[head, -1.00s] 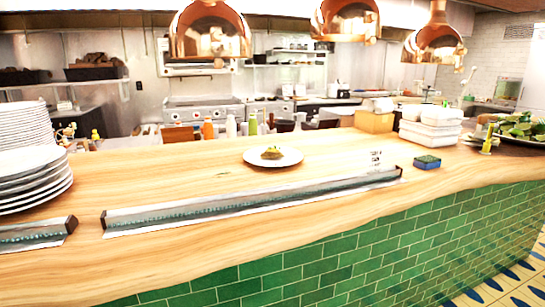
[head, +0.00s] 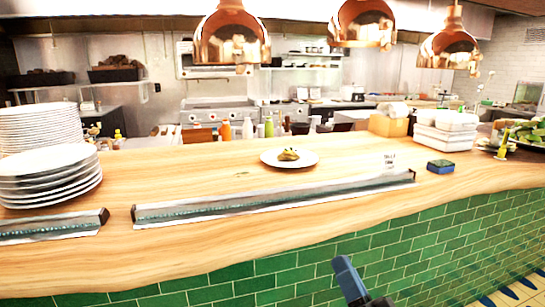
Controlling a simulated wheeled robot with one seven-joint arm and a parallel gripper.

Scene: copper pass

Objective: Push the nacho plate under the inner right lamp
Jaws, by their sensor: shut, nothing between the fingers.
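The nacho plate (head: 270,160), a small white plate with a little yellow-green heap of food, lies on the wooden counter behind the long metal strip. Three copper lamps hang above: a left one (head: 232,40), a middle one (head: 361,25) and a right one (head: 450,47). The middle one looks like the inner right lamp, though the row's left end may be out of view. In the picture the plate is between the left and middle lamps. My gripper (head: 343,266) shows at the bottom edge, blue-grey and shut, in front of the green tiles, apart from the plate.
A metal strip (head: 270,201) with dark end caps lies along the counter (head: 190,245) before the plate. A ticket holder (head: 389,161) and a blue-green sponge (head: 440,166) are right of it. Plate stacks (head: 45,175) stand left; white containers (head: 445,135) stand right. Counter around the plate is clear.

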